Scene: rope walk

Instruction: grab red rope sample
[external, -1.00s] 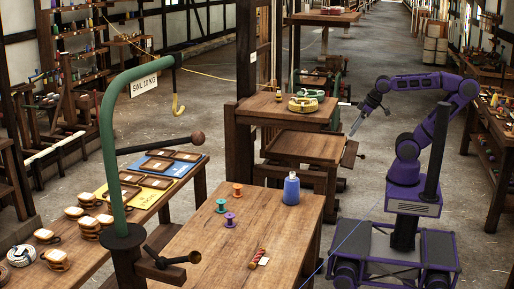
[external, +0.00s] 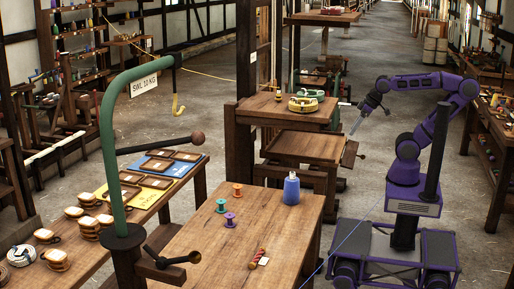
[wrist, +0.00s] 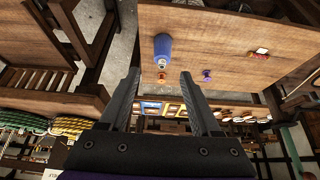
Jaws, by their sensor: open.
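The red rope sample (external: 258,257), a short red and tan piece with a white tag, lies near the front of the wooden table in the external view. In the wrist view it (wrist: 260,51) is small at the upper right of the tabletop. My gripper (external: 372,106) is raised beyond the table's right side, well apart from the sample. In the wrist view its two dark fingers (wrist: 161,100) are spread with nothing between them.
A blue bottle (external: 291,188), an orange spool (external: 238,190), a teal spool (external: 221,206) and a purple spool (external: 230,220) stand on the same table (external: 285,225). A green curved post (external: 107,130) with a hook (external: 178,105) rises at the left. Behind is a stand with coiled rope (external: 303,104).

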